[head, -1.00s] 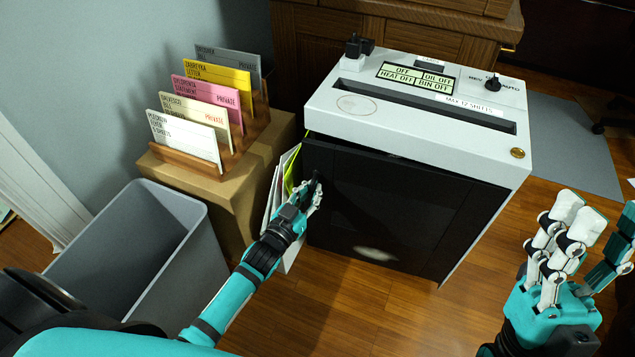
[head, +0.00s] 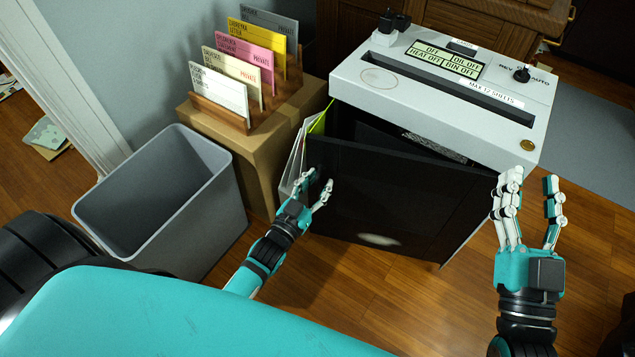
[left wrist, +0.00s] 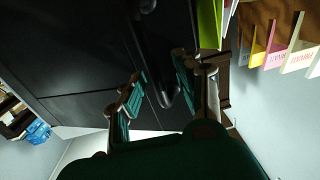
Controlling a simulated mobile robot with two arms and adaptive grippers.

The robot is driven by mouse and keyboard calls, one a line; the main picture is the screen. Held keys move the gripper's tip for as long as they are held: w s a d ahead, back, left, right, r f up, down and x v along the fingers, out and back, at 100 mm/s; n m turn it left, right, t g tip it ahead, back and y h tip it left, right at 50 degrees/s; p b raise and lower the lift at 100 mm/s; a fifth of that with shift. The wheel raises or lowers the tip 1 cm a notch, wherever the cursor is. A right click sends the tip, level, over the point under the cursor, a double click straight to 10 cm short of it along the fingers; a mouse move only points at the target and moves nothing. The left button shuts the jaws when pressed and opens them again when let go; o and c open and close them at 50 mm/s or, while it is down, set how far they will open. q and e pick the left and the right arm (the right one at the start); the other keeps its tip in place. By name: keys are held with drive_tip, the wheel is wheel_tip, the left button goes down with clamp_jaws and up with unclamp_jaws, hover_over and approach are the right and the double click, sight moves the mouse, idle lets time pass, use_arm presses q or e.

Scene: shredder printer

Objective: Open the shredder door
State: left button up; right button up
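The shredder (head: 450,85) has a white top and a black front door (head: 400,200). The door stands ajar, its left side swung out from the body, with a dark gap along the top. My left gripper (head: 318,180) is at the door's upper left, its fingers apart. In the left wrist view, a dark curved bar, seemingly the door handle (left wrist: 168,90), lies between the open fingers (left wrist: 160,92); I cannot tell if they touch it. My right gripper (head: 532,182) is open and empty, fingers upward, by the shredder's right front corner.
A grey bin (head: 205,215) stands on the floor at left. A cardboard box (head: 262,165) holds a wooden rack of coloured cards (head: 245,70). White and green sheets (head: 300,155) stand between box and shredder. The wooden floor (head: 350,285) in front is clear.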

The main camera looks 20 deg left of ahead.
use_arm(q)
drive_tip(key=s+a, duration=0.1)
drive_tip(key=s, duration=1.1)
